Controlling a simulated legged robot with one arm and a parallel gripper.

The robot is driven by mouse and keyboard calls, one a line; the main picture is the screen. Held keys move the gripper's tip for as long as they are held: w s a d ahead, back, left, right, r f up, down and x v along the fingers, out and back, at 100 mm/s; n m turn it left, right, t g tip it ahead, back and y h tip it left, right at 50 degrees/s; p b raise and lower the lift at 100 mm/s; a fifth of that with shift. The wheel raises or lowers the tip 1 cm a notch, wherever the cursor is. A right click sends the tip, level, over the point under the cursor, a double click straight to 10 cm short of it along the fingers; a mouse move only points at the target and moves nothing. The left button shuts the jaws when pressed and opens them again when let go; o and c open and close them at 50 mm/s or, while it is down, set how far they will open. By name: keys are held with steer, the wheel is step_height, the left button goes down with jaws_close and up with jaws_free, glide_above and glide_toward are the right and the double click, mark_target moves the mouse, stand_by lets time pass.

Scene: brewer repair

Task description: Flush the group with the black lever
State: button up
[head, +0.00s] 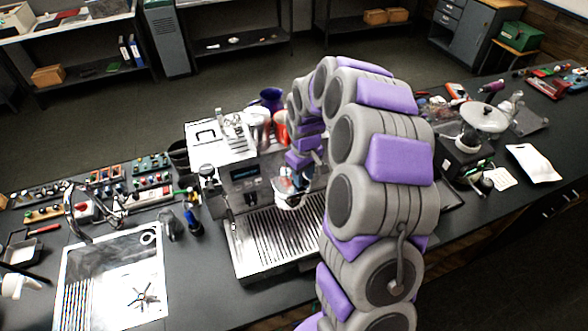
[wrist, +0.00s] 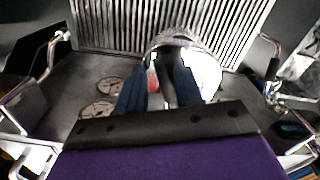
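The espresso machine (head: 245,185) stands on the dark counter, with its slatted drip tray (head: 275,240) in front. My arm reaches over it, and my gripper (head: 291,188) is down at the machine's front, above the tray. The wrist view shows its two blue fingers (wrist: 160,88) apart, with a shiny round metal part (wrist: 205,68) just beyond them. A narrow dark shape lies by the right finger; I cannot tell whether it is the black lever. In the head view my arm and gripper hide the group area.
A red cup (head: 280,126) and a purple jug (head: 271,98) are on and behind the machine top. A sink (head: 110,280) lies to the left. A dark bottle (head: 193,221) stands by the machine's left side.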

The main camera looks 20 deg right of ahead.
mark_target(283, 189)
steer(key=shift+a, duration=0.7)
steer(key=shift+a+m+b, duration=0.15)
steer(key=shift+m+b, duration=0.15)
steer(key=shift+b, duration=0.05)
steer(key=shift+s+m+b, duration=0.1)
steer(key=shift+m+b, duration=0.4)
steer(key=shift+m, duration=0.1)
steer(key=shift+m+b, duration=0.35)
steer(key=shift+m, duration=0.15)
steer(key=shift+s+a+m+b, duration=0.1)
steer(key=shift+a+m+b, duration=0.6)
steer(key=shift+a+m, duration=0.65)
steer(key=shift+w+a+m+b, duration=0.2)
steer(key=shift+a+m+b, duration=0.25)
steer(key=shift+m, duration=0.6)
steer(key=shift+w+a+m, duration=0.15)
steer(key=shift+a+m, duration=0.55)
steer(key=shift+d, duration=0.2)
